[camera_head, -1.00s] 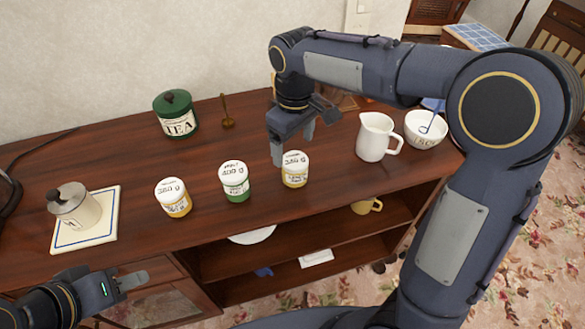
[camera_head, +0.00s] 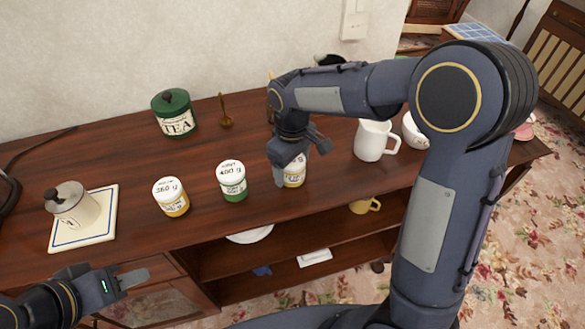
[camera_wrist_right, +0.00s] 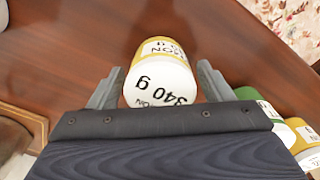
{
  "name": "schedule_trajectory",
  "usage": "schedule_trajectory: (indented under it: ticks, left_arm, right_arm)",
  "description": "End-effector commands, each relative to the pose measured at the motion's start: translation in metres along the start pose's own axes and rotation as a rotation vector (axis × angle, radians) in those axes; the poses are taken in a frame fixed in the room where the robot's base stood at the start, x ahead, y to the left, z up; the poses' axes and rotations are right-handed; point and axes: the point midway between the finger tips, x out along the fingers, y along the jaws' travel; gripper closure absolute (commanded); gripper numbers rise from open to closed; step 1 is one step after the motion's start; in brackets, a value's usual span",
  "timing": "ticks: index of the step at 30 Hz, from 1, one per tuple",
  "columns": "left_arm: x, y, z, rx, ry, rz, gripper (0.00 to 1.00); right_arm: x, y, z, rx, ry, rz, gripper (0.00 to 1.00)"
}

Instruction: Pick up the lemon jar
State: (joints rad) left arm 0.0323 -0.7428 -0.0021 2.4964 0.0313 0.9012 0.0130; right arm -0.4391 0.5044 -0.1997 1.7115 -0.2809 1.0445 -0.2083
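The lemon jar (camera_head: 295,177) is a small white-lidded jar with a yellow band, the rightmost of three jars on the wooden sideboard. The right wrist view shows its lid marked 340 g (camera_wrist_right: 160,82) and part of a label ending in "ON". My right gripper (camera_head: 292,172) is lowered over it and partly hides it in the head view. In the right wrist view the open fingers (camera_wrist_right: 160,88) stand on either side of the jar, with small gaps visible. My left gripper (camera_head: 128,279) is low at the left, away from the jars; its finger spacing is unclear.
A green-labelled jar (camera_head: 232,181) and a yellow-labelled jar (camera_head: 170,197) stand left of the lemon jar. A white jug (camera_head: 371,141) stands to its right. A green tea tin (camera_head: 174,115), small brass item (camera_head: 226,118) and coffee pot (camera_head: 74,205) are also on the sideboard (camera_head: 120,160).

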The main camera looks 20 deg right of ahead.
Motion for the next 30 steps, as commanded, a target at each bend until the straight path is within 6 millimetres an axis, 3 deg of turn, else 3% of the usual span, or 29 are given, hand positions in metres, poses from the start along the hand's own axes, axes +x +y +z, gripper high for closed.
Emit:
schedule_trajectory:
  ticks: [1, 11, 22, 28, 30]
  left_arm:
    - [0.0, 0.0, 0.0, 0.0, 0.0, 0.0, 0.64]
    - [0.0, 0.0, 0.0, 0.0, 0.0, 0.0, 0.64]
    - [0.0, 0.0, 0.0, 0.0, 0.0, 0.0, 0.64]
    - [-0.001, 0.001, -0.001, 0.0, 0.0, 0.0, 0.64]
    - [0.0, 0.0, 0.0, 0.0, 0.0, 0.0, 0.64]
  right_arm:
    - [0.0, 0.0, 0.0, 0.0, 0.0, 0.0, 0.34]
    - [-0.001, 0.0, 0.0, 0.0, 0.001, 0.0, 0.77]
    - [-0.007, 0.0, -0.001, 0.0, 0.005, 0.001, 0.78]
    - [-0.033, 0.0, -0.002, 0.0, 0.008, 0.002, 0.78]
    - [-0.044, -0.01, -0.002, -0.004, 0.008, 0.001, 0.78]
